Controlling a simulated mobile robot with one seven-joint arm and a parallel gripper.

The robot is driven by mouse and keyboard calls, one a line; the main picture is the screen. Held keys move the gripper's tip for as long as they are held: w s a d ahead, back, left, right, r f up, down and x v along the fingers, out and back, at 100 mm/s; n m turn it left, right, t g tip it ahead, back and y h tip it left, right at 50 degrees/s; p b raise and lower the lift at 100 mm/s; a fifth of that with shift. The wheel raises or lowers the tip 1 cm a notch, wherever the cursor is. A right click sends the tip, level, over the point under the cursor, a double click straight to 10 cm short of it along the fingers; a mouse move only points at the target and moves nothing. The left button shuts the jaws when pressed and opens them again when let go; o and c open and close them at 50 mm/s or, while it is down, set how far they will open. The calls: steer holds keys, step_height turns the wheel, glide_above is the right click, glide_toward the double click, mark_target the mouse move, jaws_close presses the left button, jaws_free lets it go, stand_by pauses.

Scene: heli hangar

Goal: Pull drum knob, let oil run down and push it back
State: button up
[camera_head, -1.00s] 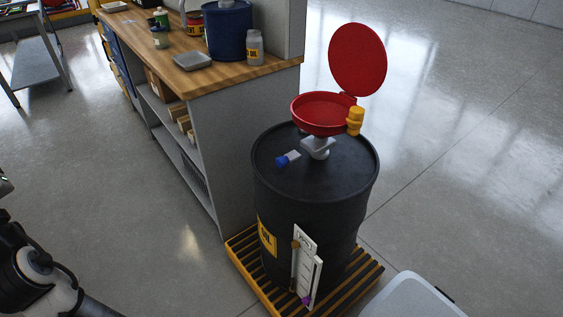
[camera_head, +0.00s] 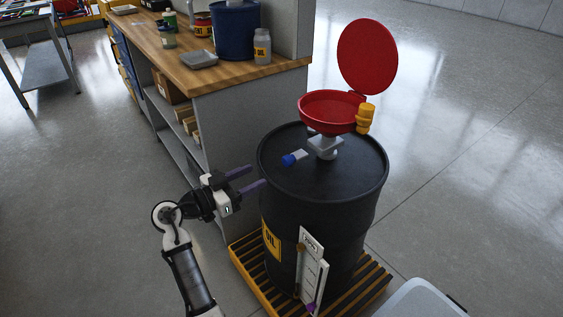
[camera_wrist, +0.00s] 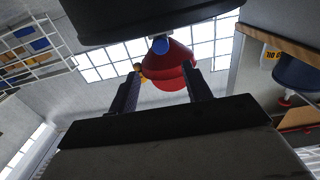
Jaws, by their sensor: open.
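A black oil drum (camera_head: 330,205) stands upright with a red funnel (camera_head: 331,112) on top, its round red lid (camera_head: 367,56) tilted open. A yellow knob (camera_head: 366,116) sits at the funnel's right rim. A blue-tipped knob (camera_head: 289,160) on a light stem lies at the drum top's left side, beside the grey fitting under the funnel. My gripper (camera_head: 252,179) is open and empty, its fingers pointing at the drum's upper left side. In the wrist view the blue knob (camera_wrist: 161,46) shows ahead between the fingers, with the red funnel behind it.
A gauge panel (camera_head: 311,270) is on the drum's front. The drum stands on a yellow and black pallet (camera_head: 250,262). A wooden-topped workbench (camera_head: 225,78) with a blue container (camera_head: 237,30) and a jar stands behind on the left. Open floor lies to the right.

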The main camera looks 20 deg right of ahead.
mark_target(284, 161)
steer(key=p+x, duration=0.1)
steer(key=x, duration=0.9)
steer(key=shift+w, duration=0.1)
